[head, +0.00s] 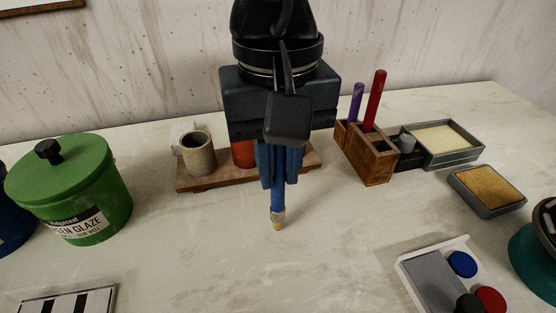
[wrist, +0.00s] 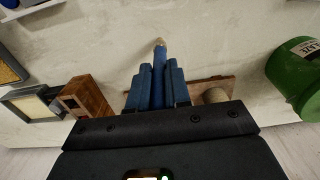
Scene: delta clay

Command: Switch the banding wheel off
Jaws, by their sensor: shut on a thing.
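My gripper (head: 278,178) is shut on a blue tool (head: 277,208) with a pale tip pointing down, above the middle of the table. The gripper (wrist: 158,85) and the blue tool (wrist: 160,55) also show in the wrist view. A white-edged control box (head: 432,280) lies at the lower right, apart from my gripper. It carries a blue button (head: 462,264), a red button (head: 490,299) and a black knob (head: 468,304). A teal round object (head: 528,262), possibly the banding wheel, is cut off at the right edge; whether it turns cannot be told.
A green lidded jar (head: 88,200) stands left. Behind my gripper, a wooden board (head: 225,181) holds a beige cup (head: 198,154). A wooden rack (head: 372,160) holds purple and red sticks. Trays (head: 480,190) lie right. The table's front middle is clear.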

